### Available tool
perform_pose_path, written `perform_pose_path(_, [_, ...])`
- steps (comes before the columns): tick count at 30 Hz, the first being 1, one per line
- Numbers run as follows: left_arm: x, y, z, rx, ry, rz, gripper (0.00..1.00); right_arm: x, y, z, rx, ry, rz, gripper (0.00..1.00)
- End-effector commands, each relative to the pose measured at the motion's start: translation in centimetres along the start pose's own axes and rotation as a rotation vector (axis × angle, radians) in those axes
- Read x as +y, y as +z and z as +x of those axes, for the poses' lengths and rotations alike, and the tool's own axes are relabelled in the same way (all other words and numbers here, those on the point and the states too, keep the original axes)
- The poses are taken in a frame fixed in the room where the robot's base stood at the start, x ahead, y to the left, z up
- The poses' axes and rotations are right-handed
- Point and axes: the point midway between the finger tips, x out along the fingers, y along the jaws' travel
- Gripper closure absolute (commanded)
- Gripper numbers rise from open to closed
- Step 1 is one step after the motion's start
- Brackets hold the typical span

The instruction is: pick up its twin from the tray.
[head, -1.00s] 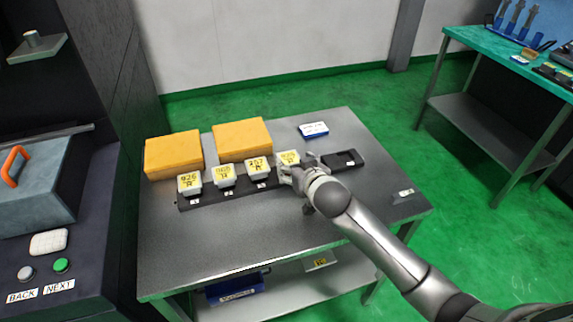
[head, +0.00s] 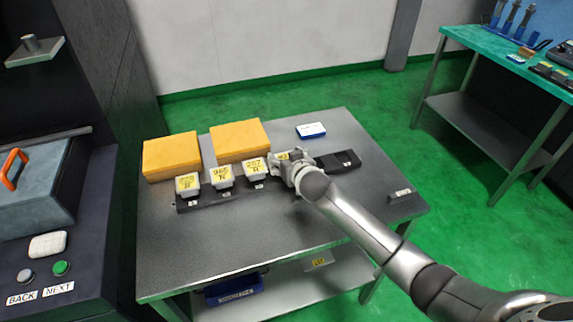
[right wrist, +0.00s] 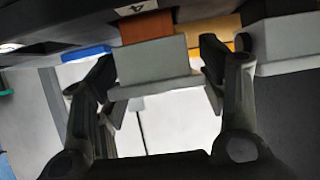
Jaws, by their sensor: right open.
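A long black tray (head: 216,200) on the steel table holds a row of grey blocks with yellow labels: a left one (head: 188,185), a second (head: 221,176) and a third (head: 256,167). The labels are too small to read surely. A fourth block (head: 284,156) is mostly hidden by my right gripper (head: 283,165). In the right wrist view a grey block (right wrist: 152,62) with a copper-coloured part (right wrist: 146,27) lies between the fingers of this gripper (right wrist: 160,95), which is open. A gap shows at the left finger; contact at the right is unclear. My left gripper is not in view.
Two orange boxes (head: 172,158) (head: 240,141) stand behind the tray. A blue-and-white box (head: 311,130) lies at the back, and a small labelled piece (head: 400,195) at the right edge. The table's front (head: 230,240) is clear. A machine with buttons (head: 61,268) stands left.

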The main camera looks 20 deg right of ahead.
Motion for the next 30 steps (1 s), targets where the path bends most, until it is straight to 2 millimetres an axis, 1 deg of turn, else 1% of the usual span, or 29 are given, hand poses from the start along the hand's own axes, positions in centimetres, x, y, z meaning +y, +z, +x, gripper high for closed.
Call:
perform_pose_path(3, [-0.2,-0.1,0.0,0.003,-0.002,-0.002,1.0,0.0,0.0,0.0,0.0,0.0,0.0,0.35])
perform_pose_path(16, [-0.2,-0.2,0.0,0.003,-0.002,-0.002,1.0,0.0,0.1,0.0,-0.001,0.0,-0.001,0.9])
perform_pose_path(17, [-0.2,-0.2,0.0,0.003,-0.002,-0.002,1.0,0.0,-0.3,-0.1,0.005,-0.001,0.0,0.9])
perform_pose_path(26, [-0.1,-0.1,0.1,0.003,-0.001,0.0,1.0,0.0,-0.5,-0.2,0.006,-0.001,0.0,0.9])
perform_pose_path(30, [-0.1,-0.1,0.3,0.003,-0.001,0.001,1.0,0.0,-1.7,-0.7,0.009,-0.002,0.001,0.9])
